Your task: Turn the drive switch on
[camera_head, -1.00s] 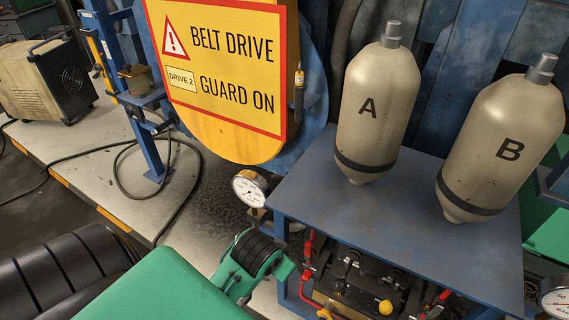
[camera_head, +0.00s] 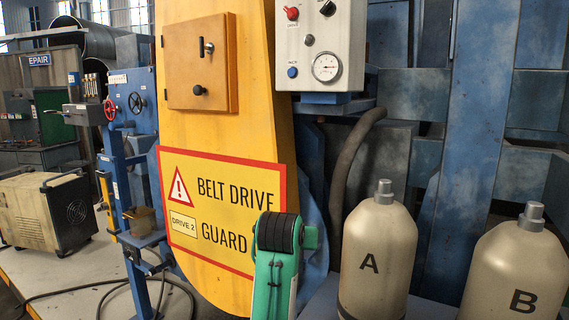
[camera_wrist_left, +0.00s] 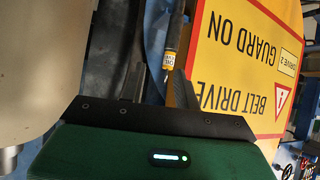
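A pale grey control box (camera_head: 322,45) hangs at the top of the head view. It carries a red knob (camera_head: 291,13), a black knob (camera_head: 327,8), a smaller dark knob (camera_head: 309,40), a blue button (camera_head: 292,72) and a round gauge (camera_head: 326,67). Their labels are too small to read surely. A green arm link of mine (camera_head: 275,268) rises in front of the yellow guard, below the box. My left gripper (camera_wrist_left: 155,88) shows in the left wrist view, its dark fingers apart and nothing seen between them. My right gripper is not in view.
The yellow belt guard (camera_head: 225,30) bears a latched door (camera_head: 198,65) and a "BELT DRIVE" sign (camera_head: 215,258). Tanks A (camera_head: 376,240) and B (camera_head: 512,270) stand at right. A dark hose (camera_head: 350,165) bends below the box. A blue stand (camera_head: 135,200) is at left.

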